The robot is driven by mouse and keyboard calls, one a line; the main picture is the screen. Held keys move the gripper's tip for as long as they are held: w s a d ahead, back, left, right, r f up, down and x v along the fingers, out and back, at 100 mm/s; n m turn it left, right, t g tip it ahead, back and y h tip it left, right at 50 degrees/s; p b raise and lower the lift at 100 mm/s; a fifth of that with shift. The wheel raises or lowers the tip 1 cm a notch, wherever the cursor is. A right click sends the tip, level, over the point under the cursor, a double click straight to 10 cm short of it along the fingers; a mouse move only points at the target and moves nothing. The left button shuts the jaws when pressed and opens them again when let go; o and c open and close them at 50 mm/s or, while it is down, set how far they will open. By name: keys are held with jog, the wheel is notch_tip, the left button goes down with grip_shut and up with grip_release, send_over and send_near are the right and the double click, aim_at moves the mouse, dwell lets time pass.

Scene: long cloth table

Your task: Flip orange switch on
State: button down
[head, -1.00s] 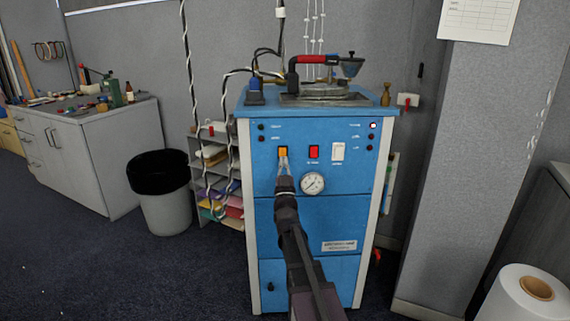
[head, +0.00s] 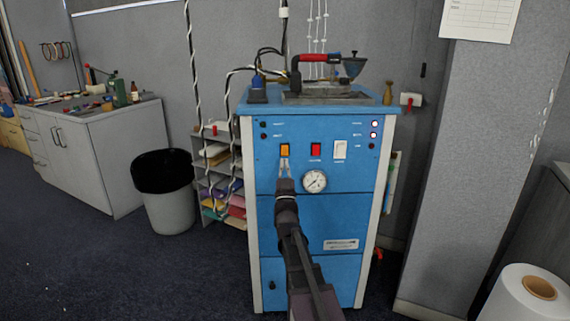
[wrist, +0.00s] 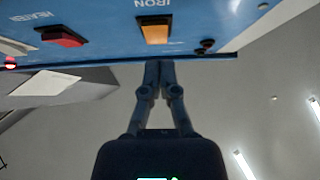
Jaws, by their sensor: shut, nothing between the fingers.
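The orange switch (head: 284,150) is on the upper left of the blue machine's front panel (head: 330,212). In the wrist view the orange switch (wrist: 155,29) shows clear of the fingers, under an upside-down IRON label. My gripper (head: 284,161) is shut and empty, its fingertips just below the switch in the head view. The wrist view shows the closed fingertips (wrist: 159,64) at the panel's edge in the picture; I cannot tell whether they touch anything. The switch's exact tilt is hard to tell.
A red switch (head: 316,150) and a white switch (head: 340,150) sit to the right of the orange one. A round gauge (head: 314,181) is below them. An iron (head: 322,76) rests on top of the machine. A bin (head: 166,190) stands to the left.

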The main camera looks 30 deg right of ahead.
jog(key=w+f+b+v, duration=0.1)
jog(key=b+v, duration=0.7)
jog(key=v, duration=0.2)
jog(key=shift+s+f, duration=0.25)
jog(key=shift+s, duration=0.05)
dwell(0.5)
jog(key=w+a+f+n+g+y+p, duration=0.1)
jog(key=a+f+n+g+y+p, duration=0.1)
jog(key=a+f+g+y, duration=0.5)
jog(key=w+a+f+n+g+y+p, duration=0.15)
jog(key=a+f+g, duration=0.3)
jog(key=f, duration=0.55)
jog(key=s+a+f+g+y+p, duration=0.1)
jog(key=s+a+f+g, duration=0.2)
jog(key=s, duration=0.4)
jog(key=s+a+f+n+g+p, duration=0.1)
jog(key=s+a+f+g, duration=0.15)
jog(key=s+g, duration=0.3)
jog(key=s+a+f+g+y+p, duration=0.15)
jog(key=s+a+g, duration=0.25)
jog(key=s, duration=0.4)
notch_tip(320, 180, up, 37)
jog(key=p, duration=3.6)
jog(key=shift+w+d+p, duration=0.15)
jog(key=shift+w+p, duration=0.15)
jog(key=shift+p, duration=0.05)
jog(key=shift+f, duration=0.1)
